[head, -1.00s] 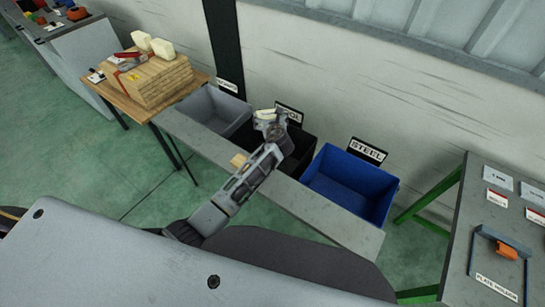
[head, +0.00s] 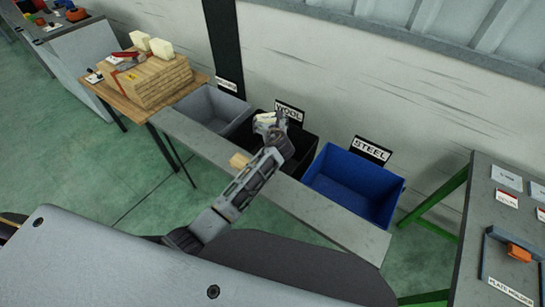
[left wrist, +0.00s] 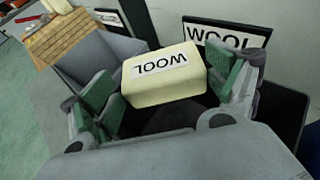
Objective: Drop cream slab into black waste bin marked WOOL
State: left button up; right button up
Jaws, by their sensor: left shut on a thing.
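My left gripper (head: 269,122) is shut on a cream slab (head: 264,118) and holds it over the black waste bin (head: 304,147). The bin has a WOOL sign (head: 289,111) behind it. In the left wrist view the cream slab (left wrist: 165,90) sits between the two green-padded fingers, with a WOOL label on its face. The dark bin interior shows below the slab. My left arm hides part of the bin in the head view. My right gripper is not in view.
A grey bin (head: 213,108) stands left of the black bin, a blue STEEL bin (head: 352,185) right of it. A grey ledge (head: 322,217) runs in front, with a tan block (head: 239,160) on it. Two more cream slabs (head: 160,48) sit on a wooden stack (head: 154,82).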

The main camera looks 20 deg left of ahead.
pick_arm(q)
jog(key=o, duration=0.8)
jog(key=shift+v, duration=6.05)
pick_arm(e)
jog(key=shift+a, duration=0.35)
pick_arm(q)
jog(key=shift+f, duration=0.1)
